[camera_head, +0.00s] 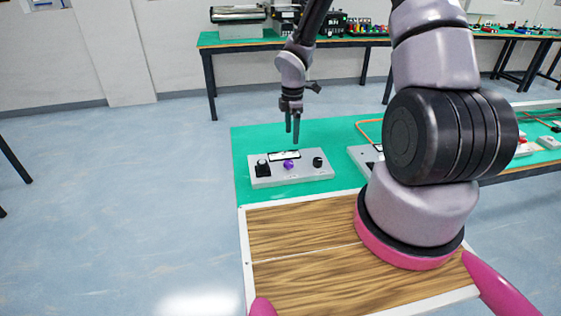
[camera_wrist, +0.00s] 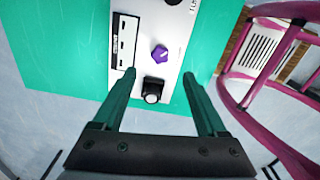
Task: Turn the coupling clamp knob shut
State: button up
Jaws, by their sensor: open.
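A light grey control panel (camera_head: 300,176) lies on the green table top. It carries a purple knob (camera_head: 289,165) in the middle, a black block-shaped knob (camera_head: 263,169) at the left and a small black knob (camera_head: 318,162) at the right. I cannot read which is the coupling clamp knob. My gripper (camera_head: 292,136) is open and empty, pointing down above and behind the panel in the head view. In the wrist view, the purple knob (camera_wrist: 159,54) shows just beyond the fingertips (camera_wrist: 158,75), and a black knob (camera_wrist: 153,90) appears between the fingers. No contact shows.
A white label strip (camera_wrist: 123,45) with black marks is on the panel. A second grey unit (camera_head: 366,156) with an orange cable stands to the right, partly behind my arm. The green table (camera_head: 244,150) is bare left of the panel. Another table with equipment stands behind.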

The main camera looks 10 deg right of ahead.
aim_at(289, 162)
jog(key=f, duration=1.2)
jog(key=shift+a, duration=0.35)
jog(key=shift+r, duration=0.1)
grip_shut()
